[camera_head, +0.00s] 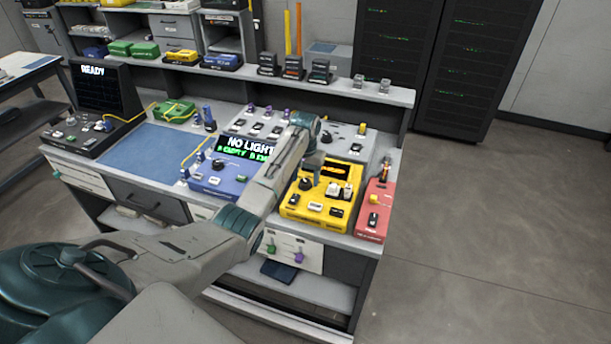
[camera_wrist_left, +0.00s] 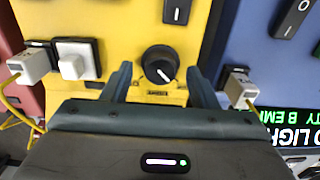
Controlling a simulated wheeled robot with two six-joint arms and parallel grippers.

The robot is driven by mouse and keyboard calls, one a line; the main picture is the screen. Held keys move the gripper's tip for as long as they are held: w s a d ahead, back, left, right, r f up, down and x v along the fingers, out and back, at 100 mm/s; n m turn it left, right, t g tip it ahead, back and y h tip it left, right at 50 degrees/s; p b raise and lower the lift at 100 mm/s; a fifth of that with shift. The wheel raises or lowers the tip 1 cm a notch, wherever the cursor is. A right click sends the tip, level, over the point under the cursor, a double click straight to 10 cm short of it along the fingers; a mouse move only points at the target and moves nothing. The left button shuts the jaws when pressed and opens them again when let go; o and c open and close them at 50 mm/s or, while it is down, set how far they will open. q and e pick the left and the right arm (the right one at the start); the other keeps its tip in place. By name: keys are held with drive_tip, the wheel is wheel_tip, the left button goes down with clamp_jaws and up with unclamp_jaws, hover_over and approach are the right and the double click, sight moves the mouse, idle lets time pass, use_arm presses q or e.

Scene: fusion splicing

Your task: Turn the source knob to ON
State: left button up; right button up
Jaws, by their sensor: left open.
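A yellow box (camera_head: 318,205) stands near the right end of the bench. On it is a round black knob (camera_head: 305,184), taken as the source knob; its label is too small to read. In the left wrist view the knob (camera_wrist_left: 159,64) has a white pointer line slanting to the lower right. My left gripper (camera_head: 312,163) is over the yellow box. In the left wrist view its two open fingers (camera_wrist_left: 160,72) stand on either side of the knob, with gaps visible. My right gripper is not in view.
A blue box (camera_head: 222,184) with a "NO LIGHT" screen stands left of the yellow box. A red box (camera_head: 375,212) stands close on its right. White connectors (camera_wrist_left: 73,66) sit left of the knob in the left wrist view. A blue mat (camera_head: 150,150) lies clear further left.

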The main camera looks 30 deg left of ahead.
use_arm(q)
drive_tip(key=shift+s+f, duration=0.1)
drive_tip(key=shift+f, duration=0.15)
drive_tip(key=shift+c, duration=1.1)
drive_tip(key=c, duration=0.8)
drive_tip(key=shift+o, duration=0.2)
